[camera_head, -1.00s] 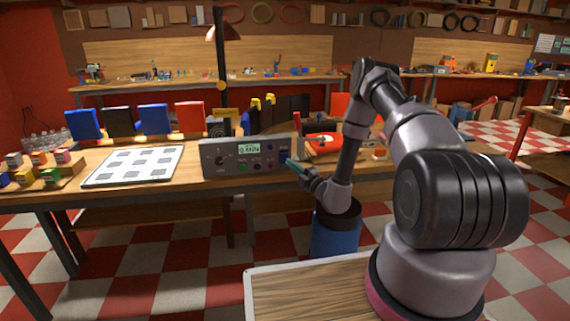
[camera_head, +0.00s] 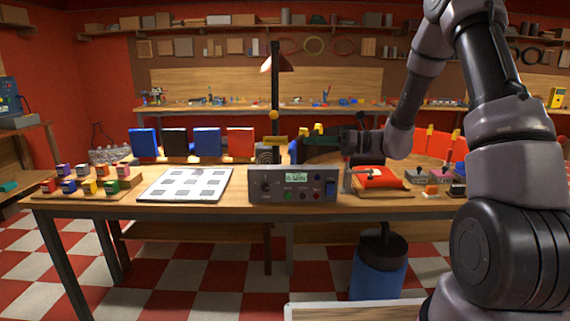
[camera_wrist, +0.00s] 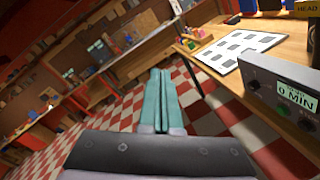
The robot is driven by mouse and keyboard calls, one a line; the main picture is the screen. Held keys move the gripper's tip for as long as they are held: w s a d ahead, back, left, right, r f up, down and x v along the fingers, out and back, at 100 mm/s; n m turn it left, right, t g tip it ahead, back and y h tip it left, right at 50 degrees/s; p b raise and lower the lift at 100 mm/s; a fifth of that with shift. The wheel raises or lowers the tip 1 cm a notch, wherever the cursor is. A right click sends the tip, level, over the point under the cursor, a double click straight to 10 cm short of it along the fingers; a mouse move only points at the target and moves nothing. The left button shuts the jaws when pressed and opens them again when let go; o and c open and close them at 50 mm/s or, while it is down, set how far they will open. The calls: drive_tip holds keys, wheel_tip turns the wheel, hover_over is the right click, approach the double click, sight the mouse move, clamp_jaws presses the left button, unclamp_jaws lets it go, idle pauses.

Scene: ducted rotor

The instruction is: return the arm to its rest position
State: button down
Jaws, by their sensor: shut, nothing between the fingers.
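My arm rises at the right of the head view and bends down toward the workbench. My gripper (camera_head: 350,146) is a dark shape at the end of the wrist, above the bench, behind the grey control box and left of the red pad; its fingertips are hard to make out there. In the wrist view the two teal fingers of my gripper (camera_wrist: 161,75) lie side by side, shut, with nothing between them. They point out over the checkered floor, apart from any object.
The grey box with a display (camera_head: 293,186), a white board with grey squares (camera_head: 186,185), coloured blocks (camera_head: 88,187) and a red pad (camera_head: 377,178) are on the workbench. A lamp (camera_head: 275,62) stands behind. A blue bin (camera_head: 378,277) is below.

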drive_tip(key=s+d+r+n+g+h, duration=0.1)
drive_tip(key=s+r+n+g+h, duration=0.2)
drive_tip(key=s+n, duration=0.35)
drive_tip(key=s+d+r+n+h, duration=0.1)
drive_tip(key=s+r+n+h, duration=0.3)
drive_tip(key=s+n, duration=0.3)
drive_tip(key=s+d+r+n+t+h, duration=0.3)
drive_tip(key=s+d+n+h, duration=0.1)
drive_tip(key=s+d, duration=0.2)
drive_tip(key=s+d+r+n+t+h, duration=0.4)
drive_tip(key=s+d+n, duration=0.1)
drive_tip(key=d, duration=0.3)
drive_tip(key=shift+s+r+h, duration=0.2)
drive_tip(key=shift+s+h, duration=0.1)
drive_tip(key=shift+s, duration=0.35)
drive_tip(key=shift+n, duration=0.25)
